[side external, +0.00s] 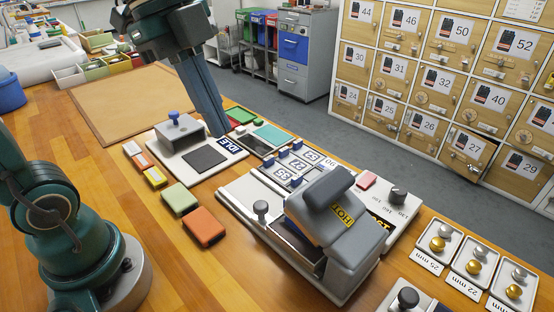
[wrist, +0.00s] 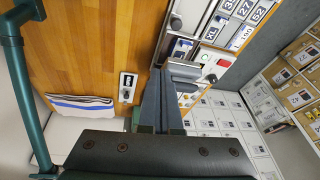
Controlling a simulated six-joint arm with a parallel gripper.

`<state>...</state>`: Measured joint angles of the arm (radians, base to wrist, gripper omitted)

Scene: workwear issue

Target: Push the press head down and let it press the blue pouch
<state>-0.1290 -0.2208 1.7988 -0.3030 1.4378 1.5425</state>
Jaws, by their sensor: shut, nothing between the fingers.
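The grey press head (side external: 342,215) with a yellow HOT label is tilted up over its light grey base (side external: 240,205) at centre right in the side view. A thick grey bar (side external: 329,187) crosses its upper edge. In the wrist view the closed fingers (wrist: 160,74) show at the centre.
A white unit (side external: 185,168) marked IDLE, with a blue knob and dark pad, stands beside my fingers. Green (side external: 180,199) and orange (side external: 204,227) blocks lie in front. A dial unit (side external: 398,196) is right of the press. Trays with knobs (side external: 436,245) line the right edge.

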